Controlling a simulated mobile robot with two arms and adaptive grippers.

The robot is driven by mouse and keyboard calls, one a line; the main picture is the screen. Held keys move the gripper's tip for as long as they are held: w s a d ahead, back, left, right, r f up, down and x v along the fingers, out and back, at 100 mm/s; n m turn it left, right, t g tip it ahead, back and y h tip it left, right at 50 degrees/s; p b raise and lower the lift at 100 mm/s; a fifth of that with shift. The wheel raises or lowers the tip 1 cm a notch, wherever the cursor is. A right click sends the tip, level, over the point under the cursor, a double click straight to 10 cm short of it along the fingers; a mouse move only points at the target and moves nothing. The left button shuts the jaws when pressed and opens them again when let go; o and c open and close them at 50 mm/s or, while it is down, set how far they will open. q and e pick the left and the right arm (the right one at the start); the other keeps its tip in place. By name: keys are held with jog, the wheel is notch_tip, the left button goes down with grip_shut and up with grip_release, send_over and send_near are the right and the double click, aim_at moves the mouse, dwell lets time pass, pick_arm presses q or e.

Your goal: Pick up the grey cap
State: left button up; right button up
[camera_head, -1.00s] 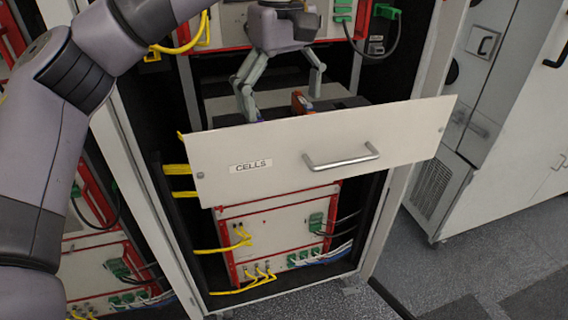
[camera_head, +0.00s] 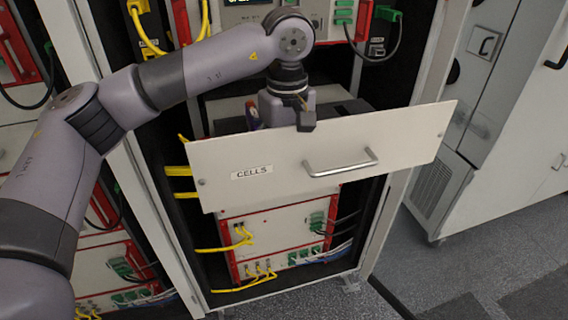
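I cannot make out a grey cap in this view; the inside of the drawer is mostly hidden by its front panel and my arm. The open drawer (camera_head: 235,192) has a white front labelled CELLS and a metal handle. My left gripper (camera_head: 288,110) points down into the drawer just behind the top edge of the front panel. Its fingers are largely hidden, and I cannot tell whether they hold anything. A small red and blue object (camera_head: 252,114) shows just left of the gripper inside the drawer. My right gripper is not in view.
The drawer sits in a rack with red-framed units (camera_head: 275,235) and yellow cables (camera_head: 245,285) below it. A green-plugged black cable (camera_head: 392,40) hangs at upper right. A white cabinet (camera_head: 500,170) stands to the right. Grey floor (camera_head: 440,270) is clear in front.

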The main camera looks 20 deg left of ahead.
pick_arm(q)
jog(key=shift+c, duration=0.6)
jog(key=shift+s, duration=0.15)
jog(key=c, duration=1.5)
jog(key=shift+d+f, duration=0.1)
jog(key=shift+f, duration=0.05)
jog(key=c, duration=0.5)
grip_shut()
